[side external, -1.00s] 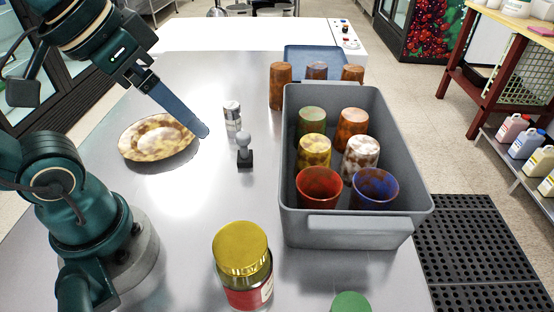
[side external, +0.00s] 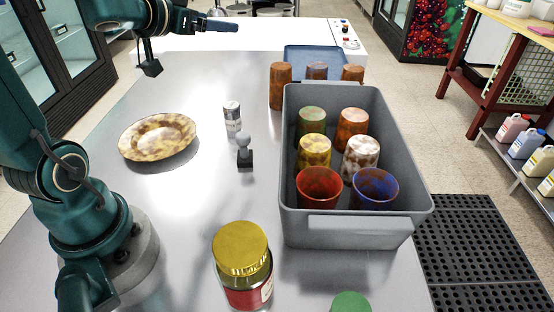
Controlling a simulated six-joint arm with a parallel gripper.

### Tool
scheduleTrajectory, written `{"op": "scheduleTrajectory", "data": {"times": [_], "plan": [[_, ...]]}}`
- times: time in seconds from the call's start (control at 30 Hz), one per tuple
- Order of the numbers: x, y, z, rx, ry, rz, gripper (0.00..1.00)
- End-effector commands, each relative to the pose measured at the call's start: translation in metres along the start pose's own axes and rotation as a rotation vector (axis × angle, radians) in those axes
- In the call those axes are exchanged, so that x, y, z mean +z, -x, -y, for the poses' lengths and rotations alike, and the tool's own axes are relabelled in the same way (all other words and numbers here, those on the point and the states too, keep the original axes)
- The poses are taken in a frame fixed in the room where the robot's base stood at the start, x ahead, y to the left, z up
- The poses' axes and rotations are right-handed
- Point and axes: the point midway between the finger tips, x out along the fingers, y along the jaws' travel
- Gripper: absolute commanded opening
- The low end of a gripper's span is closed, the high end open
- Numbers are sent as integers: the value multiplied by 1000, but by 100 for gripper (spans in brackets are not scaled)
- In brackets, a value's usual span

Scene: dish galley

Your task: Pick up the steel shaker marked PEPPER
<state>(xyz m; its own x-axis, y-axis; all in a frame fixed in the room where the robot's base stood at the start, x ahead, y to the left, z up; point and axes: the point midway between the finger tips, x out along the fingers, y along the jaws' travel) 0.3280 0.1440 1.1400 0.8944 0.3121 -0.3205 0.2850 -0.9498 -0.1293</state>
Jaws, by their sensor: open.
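A small steel shaker (side external: 232,118) with a pale band stands upright on the steel table (side external: 195,215), left of the grey bin. Any marking on it is too small to read. My gripper (side external: 236,27) is high at the top of the side view, above and beyond the shaker and well apart from it. It is seen edge-on, its fingers pointing right, open, with nothing visible in it.
A small dark-based stamp (side external: 245,152) stands close in front of the shaker. A mottled plate (side external: 158,138) lies to the left. The grey bin (side external: 350,222) with several cups stands right. A yellow-lidded jar (side external: 243,262) is at the front. Bare table lies between plate and jar.

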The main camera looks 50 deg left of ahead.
Motion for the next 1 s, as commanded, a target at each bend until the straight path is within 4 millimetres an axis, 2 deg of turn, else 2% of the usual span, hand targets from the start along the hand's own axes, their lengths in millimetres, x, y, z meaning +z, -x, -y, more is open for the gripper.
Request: {"op": "scheduleTrajectory", "data": {"times": [0.3, 0.57, 0.77, 1.0], "plan": [[34, -6, -14, 224, 63, 60, 86], [59, -15, -18, 219, 63, 58, 86], [89, -25, -22, 217, 66, 61, 86], [143, -43, -30, 217, 73, 66, 86]]}}
